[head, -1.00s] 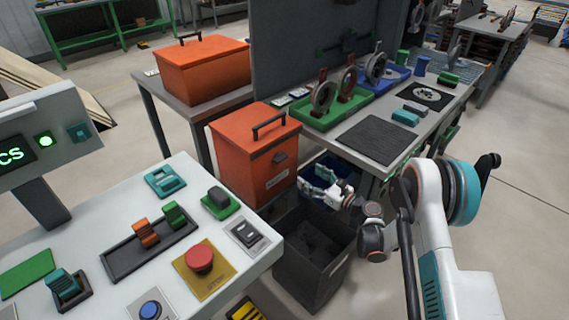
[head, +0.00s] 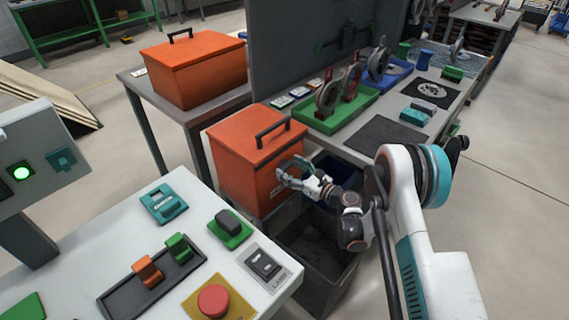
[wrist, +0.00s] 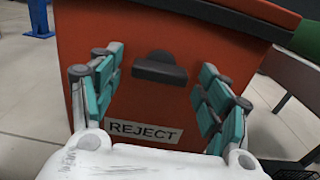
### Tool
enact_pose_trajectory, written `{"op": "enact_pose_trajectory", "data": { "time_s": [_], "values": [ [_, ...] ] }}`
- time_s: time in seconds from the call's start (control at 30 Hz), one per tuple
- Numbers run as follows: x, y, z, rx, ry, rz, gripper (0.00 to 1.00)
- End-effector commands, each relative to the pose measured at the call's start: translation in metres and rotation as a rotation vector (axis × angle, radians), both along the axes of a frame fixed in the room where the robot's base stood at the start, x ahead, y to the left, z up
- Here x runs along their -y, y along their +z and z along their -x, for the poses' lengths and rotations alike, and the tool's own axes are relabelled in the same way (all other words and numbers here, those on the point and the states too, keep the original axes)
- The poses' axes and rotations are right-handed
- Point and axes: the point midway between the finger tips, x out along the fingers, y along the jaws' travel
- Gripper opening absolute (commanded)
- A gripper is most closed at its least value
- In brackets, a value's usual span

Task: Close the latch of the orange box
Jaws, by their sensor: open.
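The orange box (head: 240,172) with a lid and a black top handle stands in the middle of the head view. Its lid looks shut. In the wrist view its front (wrist: 150,95) fills most of the picture and carries a white REJECT label (wrist: 144,131). The dark latch (wrist: 159,67) sits above that label, just below the lid rim. My gripper (head: 286,172) is at the box's front in the head view and hides the latch there. In the wrist view the teal fingers are spread wide, one on each side of the latch, with nothing between them.
A second orange box (head: 195,68) stands on a grey table behind. A dark open bin (head: 318,262) is below my gripper. A white control panel with a red button (head: 213,300) is at the front left. A workbench with a green tray (head: 330,118) is to the right.

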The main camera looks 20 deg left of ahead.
Motion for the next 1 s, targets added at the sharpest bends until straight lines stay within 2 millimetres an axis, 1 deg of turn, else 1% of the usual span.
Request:
{"op": "enact_pose_trajectory", "data": {
  "time_s": [0.3, 0.37, 0.4, 0.5, 0.77, 1.0],
  "values": [
    [-0.0012, 0.0001, 0.0007, 0.000, 0.000, 0.000, 0.70],
    [-0.0012, 0.0001, 0.0007, 0.000, 0.000, 0.000, 0.56],
    [-0.0012, 0.0001, 0.0007, 0.000, 0.000, 0.000, 0.47],
    [-0.0011, 0.0001, 0.0006, 0.000, 0.000, 0.000, 0.26],
    [-0.0012, 0.0001, 0.0006, 0.008, 0.000, 0.003, 0.26],
    [-0.0014, 0.0001, 0.0004, 0.081, 0.000, 0.034, 0.26]
  ]
}}
